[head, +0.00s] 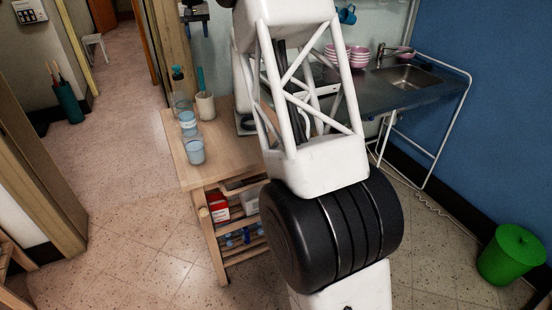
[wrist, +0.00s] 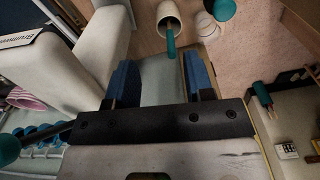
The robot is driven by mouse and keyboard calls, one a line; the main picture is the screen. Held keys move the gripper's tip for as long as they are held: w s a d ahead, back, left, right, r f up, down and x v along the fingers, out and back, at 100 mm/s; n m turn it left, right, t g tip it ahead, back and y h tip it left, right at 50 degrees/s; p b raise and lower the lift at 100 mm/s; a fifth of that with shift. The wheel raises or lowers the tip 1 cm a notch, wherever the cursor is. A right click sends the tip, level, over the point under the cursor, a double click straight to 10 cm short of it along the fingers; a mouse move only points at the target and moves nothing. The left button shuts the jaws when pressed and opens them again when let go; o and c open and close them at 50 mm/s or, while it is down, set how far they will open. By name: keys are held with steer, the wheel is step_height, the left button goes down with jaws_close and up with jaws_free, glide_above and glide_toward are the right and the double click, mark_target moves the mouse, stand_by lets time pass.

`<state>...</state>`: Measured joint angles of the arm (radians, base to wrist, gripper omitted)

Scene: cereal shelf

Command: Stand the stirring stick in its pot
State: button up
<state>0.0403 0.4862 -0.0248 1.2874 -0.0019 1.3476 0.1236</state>
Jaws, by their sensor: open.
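The cream pot (head: 205,108) stands upright near the back of the wooden cart top. The teal stirring stick (head: 201,80) rises from the pot's mouth, nearly upright; its lower end is hidden inside. In the wrist view the pot (wrist: 167,11) is at the top, with its dark mouth showing. The stick's teal end (wrist: 171,42) points from the mouth towards me. My gripper (wrist: 160,62) is open, its blue-padded fingers apart. The stick's end appears beyond the fingertips, and neither finger visibly touches it. I cannot make out the gripper in the head view.
A clear jar with a teal-topped item (head: 178,78) stands beside the pot. Two pale blue cups (head: 188,122) (head: 195,151) stand in front. A counter with pink bowls (head: 361,56) and a sink (head: 405,77) is right. The cart's front top is clear.

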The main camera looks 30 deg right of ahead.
steer(key=s+a+r+t, duration=0.1)
steer(key=s, duration=1.7)
steer(key=s+a+r, duration=0.2)
steer(key=s, duration=1.7)
steer(key=s+f, duration=0.5)
steer(key=s, duration=0.5)
steer(key=s+f+n, duration=0.1)
steer(key=s+f, duration=0.4)
steer(key=s, duration=0.6)
steer(key=s+f+t, duration=0.1)
steer(key=s+f, duration=0.4)
steer(key=s, duration=0.5)
steer(key=shift+s+a+f+n, duration=0.25)
steer(key=shift+s+a+n, duration=0.05)
steer(key=shift+s, duration=0.05)
